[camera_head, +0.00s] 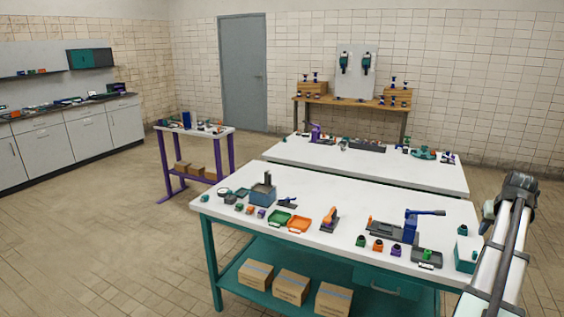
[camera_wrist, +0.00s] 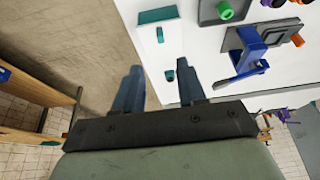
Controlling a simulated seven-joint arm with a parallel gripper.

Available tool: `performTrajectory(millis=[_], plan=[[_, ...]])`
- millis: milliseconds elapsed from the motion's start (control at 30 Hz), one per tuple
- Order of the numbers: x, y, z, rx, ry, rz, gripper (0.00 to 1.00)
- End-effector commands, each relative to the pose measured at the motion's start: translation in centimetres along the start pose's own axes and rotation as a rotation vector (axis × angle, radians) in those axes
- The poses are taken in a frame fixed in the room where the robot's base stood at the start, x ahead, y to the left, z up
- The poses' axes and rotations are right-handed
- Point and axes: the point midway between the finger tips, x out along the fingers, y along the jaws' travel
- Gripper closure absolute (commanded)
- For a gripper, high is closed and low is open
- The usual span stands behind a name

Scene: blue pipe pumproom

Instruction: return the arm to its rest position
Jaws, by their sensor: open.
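My arm shows at the right edge of the head view, raised beside the right end of the front white-topped table (camera_head: 340,208). My gripper's fingers are not clear in that view. Past the fingertips is the table's end, with a white box with a teal slot (camera_wrist: 158,35) and a small teal piece (camera_wrist: 169,75). A blue lever tool (camera_wrist: 250,50) lies to the right of the fingers. My gripper touches none of these.
The front table holds a green tray (camera_head: 279,221), an orange tray (camera_head: 300,222), a blue lever press (camera_head: 411,222) and several small coloured parts. Cardboard boxes (camera_head: 291,286) sit on its lower shelf. A second white table (camera_head: 375,170) stands behind. The tiled floor at left is clear.

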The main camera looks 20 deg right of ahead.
Motion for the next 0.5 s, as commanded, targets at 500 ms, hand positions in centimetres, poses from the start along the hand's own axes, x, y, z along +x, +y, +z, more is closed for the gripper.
performTrajectory(millis=[500], plan=[[3.7,0.2,4.5,0.221,0.082,0.068,0.60]])
